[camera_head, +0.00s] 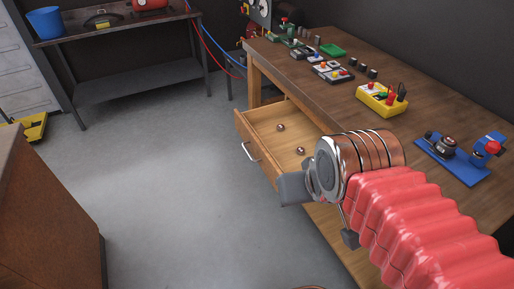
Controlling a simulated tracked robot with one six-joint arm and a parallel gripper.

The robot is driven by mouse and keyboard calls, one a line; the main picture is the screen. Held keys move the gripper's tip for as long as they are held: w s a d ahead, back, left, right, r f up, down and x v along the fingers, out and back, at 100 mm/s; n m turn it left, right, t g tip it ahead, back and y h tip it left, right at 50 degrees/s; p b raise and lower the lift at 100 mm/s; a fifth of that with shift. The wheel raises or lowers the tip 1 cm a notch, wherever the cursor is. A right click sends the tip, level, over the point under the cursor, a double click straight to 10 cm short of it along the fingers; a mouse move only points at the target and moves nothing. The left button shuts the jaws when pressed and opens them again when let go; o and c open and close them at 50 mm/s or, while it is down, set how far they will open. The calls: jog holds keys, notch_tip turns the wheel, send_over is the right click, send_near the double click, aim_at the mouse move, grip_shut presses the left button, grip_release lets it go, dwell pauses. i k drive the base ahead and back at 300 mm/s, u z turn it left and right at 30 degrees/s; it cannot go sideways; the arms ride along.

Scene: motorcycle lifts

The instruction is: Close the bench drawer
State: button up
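The bench drawer (286,133) is pulled out from under the wooden workbench (325,90). It has a light wood interior, a metal handle (249,151) on its front, and two small round metal parts lying inside. My gripper (312,190) is in front of the drawer's near side in the picture, at the end of my red bellows-covered arm. The metal wrist hides the drawer's near right corner. I cannot tell whether the gripper touches the drawer. Its fingers are mostly hidden or seen at a poor angle.
On the bench top are a yellow block with knobs (381,99), a blue plate with parts (466,156), and a green tray (333,50). A metal table (130,80) with a blue bucket (46,23) stands at the back left. A brown cabinet (50,215) is at the left. Grey floor between is clear.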

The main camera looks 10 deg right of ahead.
aim_at(274, 150)
jog(key=u, duration=0.05)
jog(key=i, duration=1)
jog(key=z, duration=0.05)
jog(key=k, duration=0.5)
jog(key=u, duration=0.1)
jog(key=i, duration=0.15)
jog(key=u, duration=1.15)
